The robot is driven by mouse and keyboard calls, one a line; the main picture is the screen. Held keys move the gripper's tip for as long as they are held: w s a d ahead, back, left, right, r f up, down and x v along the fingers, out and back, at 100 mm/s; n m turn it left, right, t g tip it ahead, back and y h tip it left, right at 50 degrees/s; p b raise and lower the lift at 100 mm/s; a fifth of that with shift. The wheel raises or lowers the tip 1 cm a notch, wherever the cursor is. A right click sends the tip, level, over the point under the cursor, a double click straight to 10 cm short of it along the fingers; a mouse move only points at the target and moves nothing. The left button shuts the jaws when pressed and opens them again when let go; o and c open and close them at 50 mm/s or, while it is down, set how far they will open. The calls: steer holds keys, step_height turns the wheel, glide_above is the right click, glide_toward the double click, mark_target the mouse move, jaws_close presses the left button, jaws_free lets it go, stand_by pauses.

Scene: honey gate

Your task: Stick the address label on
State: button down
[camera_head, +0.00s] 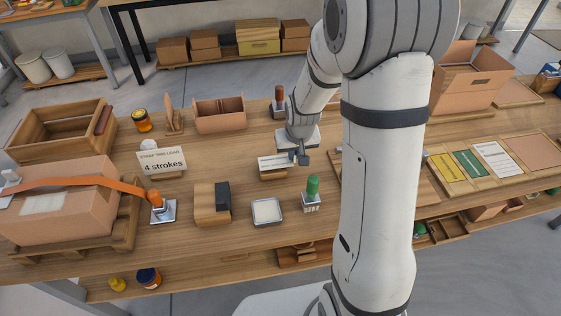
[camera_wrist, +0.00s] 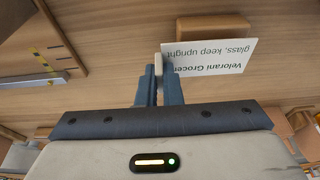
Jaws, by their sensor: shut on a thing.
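The address label (camera_wrist: 222,55) is a white card with printed lines, "Velorani Grocer…" and "glass, keep upright", upside down in the wrist view. In the head view the label (camera_head: 276,161) is by a small wooden block (camera_head: 273,175) near the bench's middle. My gripper (camera_wrist: 160,72) is shut on the label's edge; in the head view the gripper (camera_head: 303,157) is at the label's right end. Whether the label still touches the block is unclear. A closed cardboard box (camera_head: 85,222) with an orange strap (camera_head: 85,183) stands at the left, with a pale rectangle (camera_head: 43,204) on its side.
A white pad (camera_head: 267,210) and a green-handled stamp (camera_head: 312,192) are in front. A jar (camera_head: 142,121) stands behind.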

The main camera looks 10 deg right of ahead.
steer(key=shift+r+p, duration=1.95)
steer(key=shift+r, duration=1.3)
